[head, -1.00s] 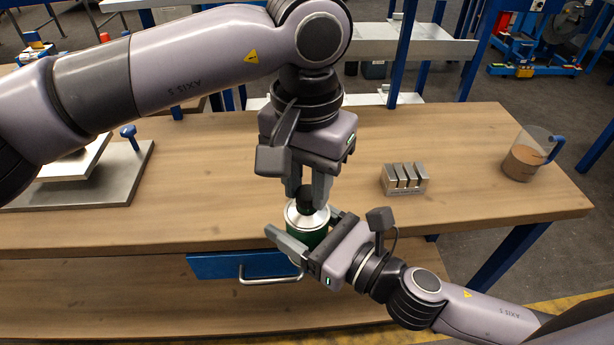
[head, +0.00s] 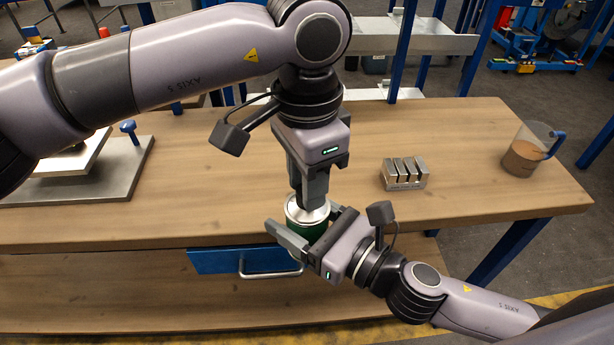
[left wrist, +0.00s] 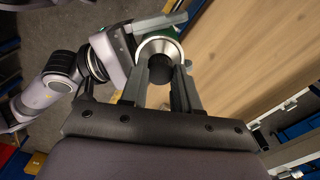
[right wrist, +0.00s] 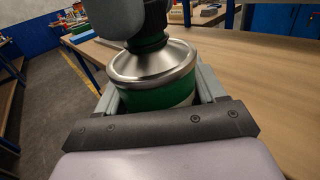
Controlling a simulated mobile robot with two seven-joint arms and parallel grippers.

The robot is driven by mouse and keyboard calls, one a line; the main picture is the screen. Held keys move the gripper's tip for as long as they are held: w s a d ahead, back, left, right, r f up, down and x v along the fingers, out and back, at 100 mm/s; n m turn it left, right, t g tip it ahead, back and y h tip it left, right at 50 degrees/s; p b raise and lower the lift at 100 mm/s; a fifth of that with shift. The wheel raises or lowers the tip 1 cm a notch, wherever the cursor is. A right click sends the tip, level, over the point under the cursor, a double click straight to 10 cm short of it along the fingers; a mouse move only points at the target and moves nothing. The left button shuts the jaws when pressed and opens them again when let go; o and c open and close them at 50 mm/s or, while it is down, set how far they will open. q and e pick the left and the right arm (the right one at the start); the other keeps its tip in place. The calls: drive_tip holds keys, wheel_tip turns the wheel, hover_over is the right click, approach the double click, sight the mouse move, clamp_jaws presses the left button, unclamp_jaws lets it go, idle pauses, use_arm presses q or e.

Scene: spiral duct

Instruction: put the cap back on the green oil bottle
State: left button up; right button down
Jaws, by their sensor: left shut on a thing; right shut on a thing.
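The green oil bottle (head: 308,229) with its silver shoulder is upright in front of the bench's near edge. It also shows in the right wrist view (right wrist: 160,94). My right gripper (head: 306,239) is shut around the bottle's body from the right. My left gripper (head: 309,204) points straight down over the bottle's top. It is shut on the dark cap (left wrist: 162,70), which sits at the middle of the silver top in the left wrist view. The dark cap is mostly hidden by the fingers in the head view. I cannot tell how far the cap is seated on the neck.
The wooden bench (head: 430,205) has a blue drawer (head: 235,261) under its front edge. A slotted metal block (head: 404,174) and a clear jug of brown contents (head: 523,158) stand to the right. A metal plate with a blue knob (head: 129,130) lies left.

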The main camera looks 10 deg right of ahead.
use_arm(q)
drive_tip(key=o, duration=1)
drive_tip(key=shift+r, duration=2.3)
drive_tip(key=shift+c, duration=0.4)
